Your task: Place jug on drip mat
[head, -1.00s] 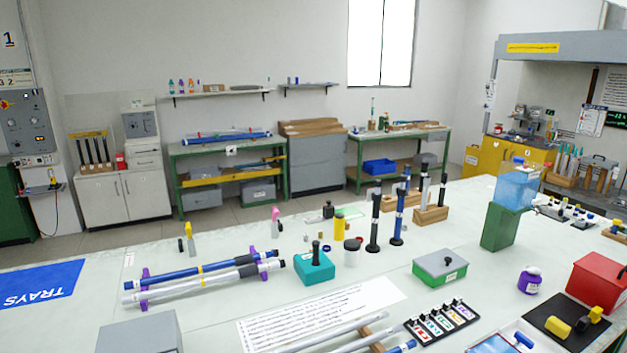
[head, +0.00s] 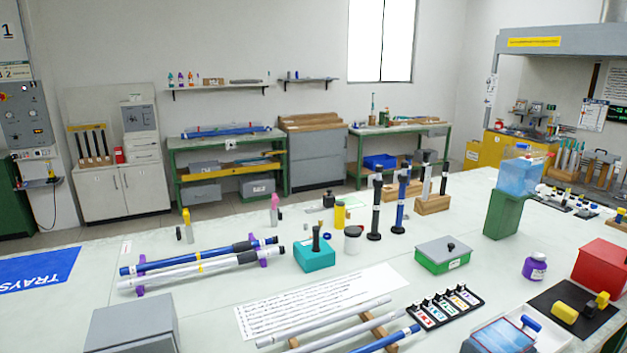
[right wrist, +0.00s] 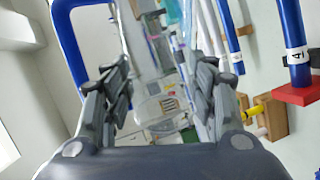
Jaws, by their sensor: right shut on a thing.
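In the right wrist view my right gripper (right wrist: 158,95) has its dark fingers apart, with a clear, pale thing (right wrist: 155,110) between them, seemingly the jug; its outline is hard to make out. A thick blue loop (right wrist: 62,45), like a handle, stands left of the fingers. I cannot tell whether it belongs to the held thing. In the head view a black mat (head: 568,294) lies at the right with yellow things on it. I cannot tell whether it is the drip mat. A clear blue container (head: 518,177) stands on a green stand (head: 506,214). Neither gripper shows in the head view.
White and blue rods (head: 385,340) lie on wooden supports at the front. A white tray (head: 550,335), a red box (head: 605,266), a purple jar (head: 535,266) and a green-grey box (head: 443,256) crowd the right. Upright dark and blue rods stand behind them.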

